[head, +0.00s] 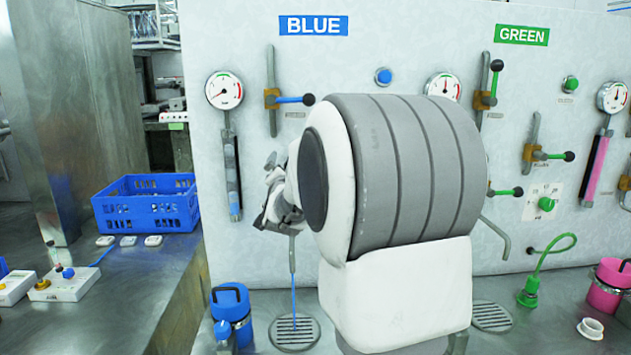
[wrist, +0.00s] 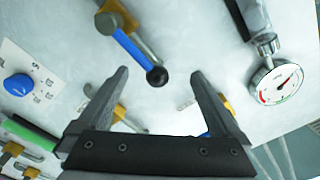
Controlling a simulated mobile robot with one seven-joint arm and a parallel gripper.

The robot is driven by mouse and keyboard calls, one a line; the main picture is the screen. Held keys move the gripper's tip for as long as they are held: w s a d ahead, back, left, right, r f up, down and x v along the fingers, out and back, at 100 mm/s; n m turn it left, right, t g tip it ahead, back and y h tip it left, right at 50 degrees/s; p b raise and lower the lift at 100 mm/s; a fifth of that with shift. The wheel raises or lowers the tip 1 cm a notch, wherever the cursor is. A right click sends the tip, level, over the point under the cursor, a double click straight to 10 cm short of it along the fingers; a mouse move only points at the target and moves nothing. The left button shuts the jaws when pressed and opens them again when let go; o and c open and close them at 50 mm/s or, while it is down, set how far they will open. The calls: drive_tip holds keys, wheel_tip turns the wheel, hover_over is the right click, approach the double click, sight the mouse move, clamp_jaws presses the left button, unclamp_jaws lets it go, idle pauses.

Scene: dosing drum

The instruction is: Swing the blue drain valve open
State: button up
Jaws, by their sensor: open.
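In the wrist view, a blue lever (wrist: 133,50) with a black ball knob runs from a brass valve body at the top. Its knob appears between the tips of my open gripper (wrist: 160,74). I cannot tell how far apart in depth they are, and I see no contact. No label marks this as the drain valve. In the head view my arm hides this part of the BLUE panel, and my gripper (head: 272,190) shows only partly at the arm's left. A different valve with a blue lever (head: 290,99) sits higher, its lever pointing right.
A round gauge (head: 224,90) and sight tube (head: 232,170) are on the panel's left. A blue crate (head: 146,203) stands on the left bench. Green valves are to the right.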

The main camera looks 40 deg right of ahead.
drive_tip(key=b+v, duration=0.1)
drive_tip(key=v, duration=0.5)
drive_tip(key=shift+b, duration=0.4)
drive_tip(key=s+a+n+g+y+p, duration=0.1)
drive_tip(key=s+a+n+y, duration=0.35)
drive_tip(key=a, duration=0.45)
drive_tip(key=s+a+n+g+y+p, duration=0.1)
drive_tip(key=s+a+n+y+p, duration=0.15)
drive_tip(key=a+n, duration=0.45)
drive_tip(key=s+a+f+n+g+y, duration=0.1)
drive_tip(key=s+a+f+n+g, duration=0.1)
drive_tip(key=s, duration=0.9)
drive_tip(key=s+a+f+n+g+y+p, duration=0.1)
drive_tip(key=s+a+f+n+g, duration=0.1)
drive_tip(key=s+a+f+g, duration=0.2)
drive_tip(key=s+f+g, duration=0.1)
drive_tip(key=s+f, duration=0.2)
drive_tip(key=s, duration=0.4)
drive_tip(key=shift+f+g, duration=0.35)
drive_tip(key=shift+g, duration=0.05)
